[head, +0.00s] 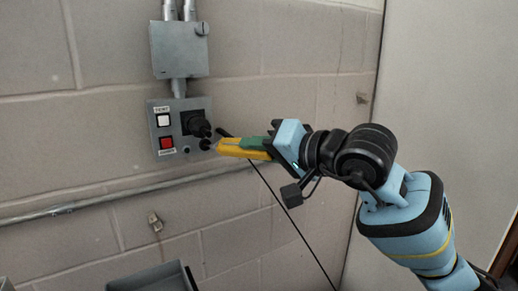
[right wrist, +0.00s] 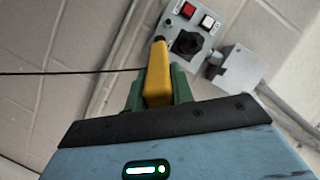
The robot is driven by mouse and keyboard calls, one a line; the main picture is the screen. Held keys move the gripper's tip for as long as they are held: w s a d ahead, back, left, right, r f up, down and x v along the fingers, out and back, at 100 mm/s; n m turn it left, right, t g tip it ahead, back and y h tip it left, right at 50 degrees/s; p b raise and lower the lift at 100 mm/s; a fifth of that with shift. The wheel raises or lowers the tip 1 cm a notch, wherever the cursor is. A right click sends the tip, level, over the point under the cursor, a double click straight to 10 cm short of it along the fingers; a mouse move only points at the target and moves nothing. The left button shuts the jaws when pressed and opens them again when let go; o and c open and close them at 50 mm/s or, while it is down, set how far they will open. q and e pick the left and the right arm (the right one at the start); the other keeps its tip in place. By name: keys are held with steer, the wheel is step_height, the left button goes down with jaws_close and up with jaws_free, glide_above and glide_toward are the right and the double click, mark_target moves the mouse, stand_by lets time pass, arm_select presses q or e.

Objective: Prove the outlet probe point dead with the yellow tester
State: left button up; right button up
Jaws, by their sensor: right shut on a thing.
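The yellow tester (head: 243,152) is held in the green fingers of my right gripper (head: 258,146), its nose pointing left at the wall panel (head: 165,107). The tester also shows in the right wrist view (right wrist: 158,75), between the green fingers, with a dark tip. In the head view the tip is close to the panel's lower right, by a small black round point (head: 205,144). I cannot tell whether they touch. The black outlet (head: 196,124) sits above that point. No indicator on the tester can be made out. My left gripper is not in view.
The panel carries a white button (head: 163,120) and a red button (head: 166,143). A grey box (head: 180,50) is above it, and a conduit (head: 110,196) runs along the wall below. A thin black cable (head: 290,218) hangs near the tester. A grey bin (head: 150,278) is at the bottom.

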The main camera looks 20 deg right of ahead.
stand_by(0.3)
steer(key=s+d, duration=0.1)
steer(key=s, duration=0.5)
steer(key=shift+s+d+b, duration=0.2)
steer(key=shift+s+b, duration=0.1)
steer(key=shift+s, duration=0.1)
stand_by(0.4)
